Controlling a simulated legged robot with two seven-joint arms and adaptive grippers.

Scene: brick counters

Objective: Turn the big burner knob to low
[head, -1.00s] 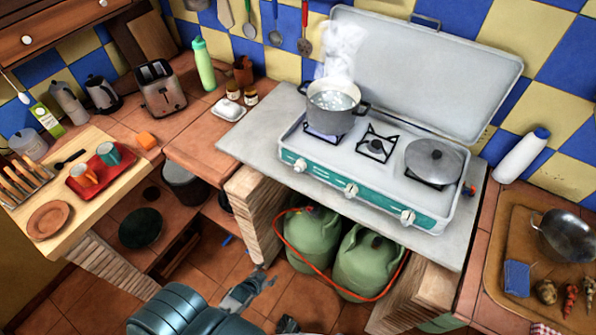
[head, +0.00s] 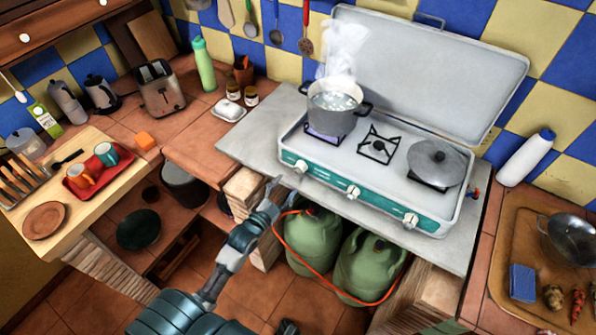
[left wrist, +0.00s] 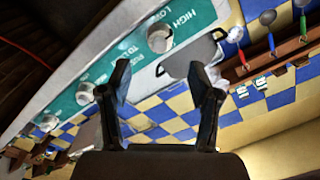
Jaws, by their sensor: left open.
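The camping stove (head: 340,175) stands on the grey counter, with several white knobs along its teal front panel. The left knob (head: 301,166) is below the lit burner, which carries a steaming pot (head: 338,107). The middle knob (head: 353,192) and right knob (head: 411,220) are further along. My left gripper (head: 280,190) is open and empty, below and left of the left knob, apart from it. In the left wrist view my open fingers (left wrist: 160,75) face the panel; the nearest knob (left wrist: 160,38) is beside the word HIGH. My right gripper is not in view.
A lidded pan (head: 437,158) sits on the right burner. The raised stove lid (head: 430,70) stands behind. Green gas bottles (head: 312,240) with an orange hose are below the counter, near my left forearm.

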